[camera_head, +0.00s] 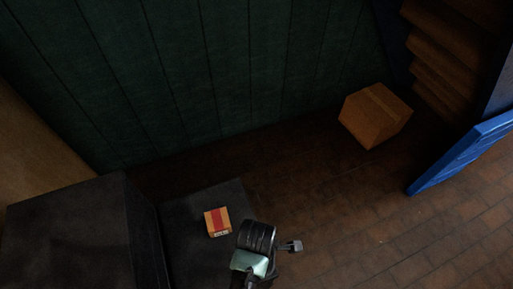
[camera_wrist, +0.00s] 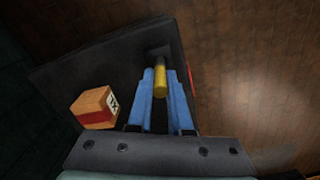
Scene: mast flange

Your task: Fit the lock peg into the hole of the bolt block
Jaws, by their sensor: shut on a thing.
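My gripper (camera_wrist: 160,74) has two blue fingers, shut on a yellow cylindrical peg (camera_wrist: 161,83) in the wrist view. The peg sticks out past the fingertips. A dark grey piece (camera_wrist: 159,51) shows just beyond its far end; I cannot tell whether it is part of the peg, touching it or apart. In the head view, my wrist hides the peg and fingers. I cannot make out the bolt block or its hole for certain.
A small orange box with a red stripe (camera_head: 217,222) sits on the dark table (camera_head: 185,215), left of my gripper; it also shows in the wrist view (camera_wrist: 94,107). A red edge (camera_wrist: 190,101) shows beside the right finger. A carton (camera_head: 374,116) stands on the floor.

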